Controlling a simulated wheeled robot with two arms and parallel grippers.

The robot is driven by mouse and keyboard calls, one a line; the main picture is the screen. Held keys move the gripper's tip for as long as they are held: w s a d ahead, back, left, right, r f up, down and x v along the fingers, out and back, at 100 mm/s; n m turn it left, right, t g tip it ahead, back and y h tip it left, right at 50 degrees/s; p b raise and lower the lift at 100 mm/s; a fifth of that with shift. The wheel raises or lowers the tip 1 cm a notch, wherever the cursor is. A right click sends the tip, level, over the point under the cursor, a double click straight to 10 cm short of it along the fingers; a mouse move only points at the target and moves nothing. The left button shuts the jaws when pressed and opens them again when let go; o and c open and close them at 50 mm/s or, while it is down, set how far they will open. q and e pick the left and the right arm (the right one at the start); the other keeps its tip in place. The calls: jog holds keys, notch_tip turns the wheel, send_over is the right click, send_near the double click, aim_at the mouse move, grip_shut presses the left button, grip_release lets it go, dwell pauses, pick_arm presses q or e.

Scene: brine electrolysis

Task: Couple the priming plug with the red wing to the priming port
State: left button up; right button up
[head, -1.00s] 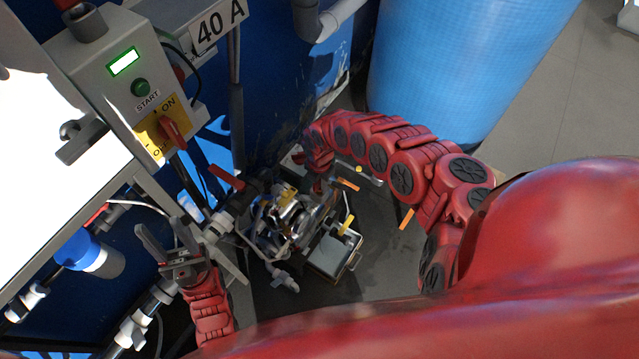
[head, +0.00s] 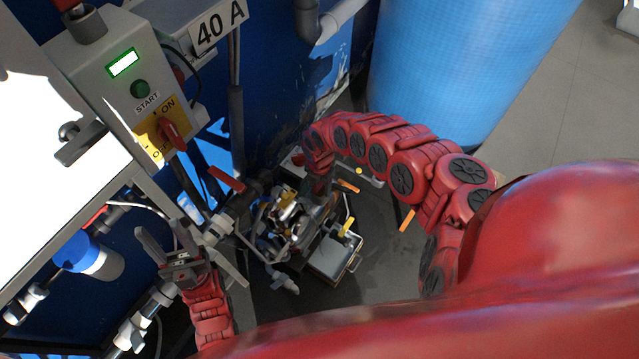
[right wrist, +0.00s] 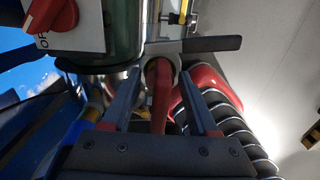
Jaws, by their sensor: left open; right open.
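My left gripper (head: 188,246) is open and empty in the head view, beside the pipework at the lower left. My right arm reaches down over the pump assembly (head: 290,225). Its gripper is hard to make out in the head view among the metal parts there. In the right wrist view my right gripper (right wrist: 160,85) is open, with a red bar-like part (right wrist: 160,100) showing between its fingers. I cannot tell whether this is the plug's red wing, or whether the fingers touch it. I cannot clearly identify the priming plug or priming port in either view.
A control box (head: 125,85) with an OFF/ON switch stands at the upper left. A red lever (head: 226,180) projects above the pipework. A blue drum (head: 450,70) stands behind my right arm. A pale tray (head: 330,258) is beside the pump. Open floor (head: 545,110) lies at right.

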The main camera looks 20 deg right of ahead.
jog(key=shift+w+r, duration=0.15)
jog(key=shift+r, duration=0.4)
jog(key=r, duration=0.8)
jog(key=shift+d, duration=0.2)
notch_tip(320, 180, up, 8)
jog(key=p, duration=0.6)
jog(key=shift+a+r, duration=0.2)
